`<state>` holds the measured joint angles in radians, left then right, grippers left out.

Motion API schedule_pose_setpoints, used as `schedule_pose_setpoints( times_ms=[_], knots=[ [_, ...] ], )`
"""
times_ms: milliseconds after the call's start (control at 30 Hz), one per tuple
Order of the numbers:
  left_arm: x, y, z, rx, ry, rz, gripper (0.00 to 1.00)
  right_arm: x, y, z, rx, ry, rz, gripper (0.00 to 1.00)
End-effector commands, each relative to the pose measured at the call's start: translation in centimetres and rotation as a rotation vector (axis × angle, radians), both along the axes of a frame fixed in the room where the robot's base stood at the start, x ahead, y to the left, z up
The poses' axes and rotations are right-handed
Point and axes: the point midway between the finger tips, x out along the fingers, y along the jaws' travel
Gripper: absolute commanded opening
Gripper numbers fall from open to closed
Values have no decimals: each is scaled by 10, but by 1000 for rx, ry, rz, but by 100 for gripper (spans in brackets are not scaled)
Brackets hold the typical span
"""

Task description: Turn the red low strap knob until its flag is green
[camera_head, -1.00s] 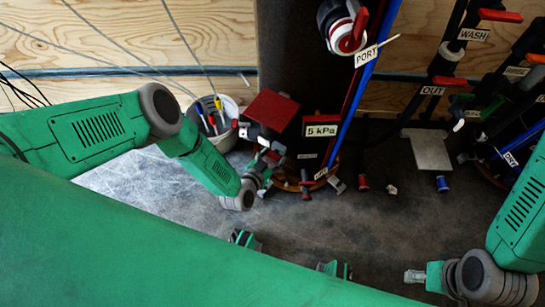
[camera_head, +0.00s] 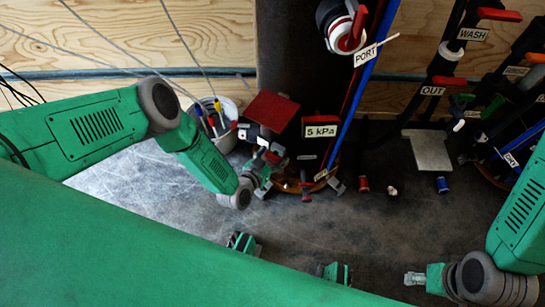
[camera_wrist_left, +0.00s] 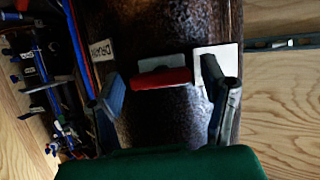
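A red knob (camera_wrist_left: 163,78) with a pale mount shows in the left wrist view against the dark tank (camera_wrist_left: 160,125). My left gripper (camera_wrist_left: 166,98) is open, with one finger on each side of the knob and visible gaps to it. In the head view my left gripper (camera_head: 270,168) is low at the tank's left side, and I cannot make out the knob clearly there. A dark red square plate (camera_head: 272,110) stands above the gripper; I cannot tell whether it is the knob's flag. My right gripper (camera_head: 414,278) is at the lower right, away from the tank; its finger gap is too small to judge.
A white bucket of pens (camera_head: 222,125) stands close behind my left forearm. A "5 kPa" label (camera_head: 320,131) and blue pipe (camera_head: 356,95) are right of the gripper. Small spools (camera_head: 363,185) lie on the floor. Labelled red-handled valves (camera_head: 447,81) stand at the right.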

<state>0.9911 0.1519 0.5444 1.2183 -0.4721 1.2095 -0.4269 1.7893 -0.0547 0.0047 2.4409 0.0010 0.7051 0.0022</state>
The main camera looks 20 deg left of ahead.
Motion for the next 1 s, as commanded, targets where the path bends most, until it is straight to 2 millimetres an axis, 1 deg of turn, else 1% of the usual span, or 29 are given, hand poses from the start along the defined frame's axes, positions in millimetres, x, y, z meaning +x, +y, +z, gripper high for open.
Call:
schedule_pose_setpoints(
  times_ms=[233,367,467,600,800,900,1000],
  knots=[
    [-3,2,-3,2,8,0,66,-1,0,0,0,-2,0,40],
    [-13,4,0,3,11,-1,66,-1,0,0,0,-2,0,40],
    [-27,8,7,3,12,-1,66,-1,0,0,0,-2,0,40],
    [-55,16,18,3,12,-1,66,-1,0,0,0,-3,0,40],
    [-89,24,33,2,10,-1,66,-1,0,0,0,-2,0,40],
    [-100,27,38,3,7,-1,66,-1,0,0,0,-3,0,40],
    [-106,29,41,3,6,0,66,-1,0,0,0,-2,0,40]
  ],
)
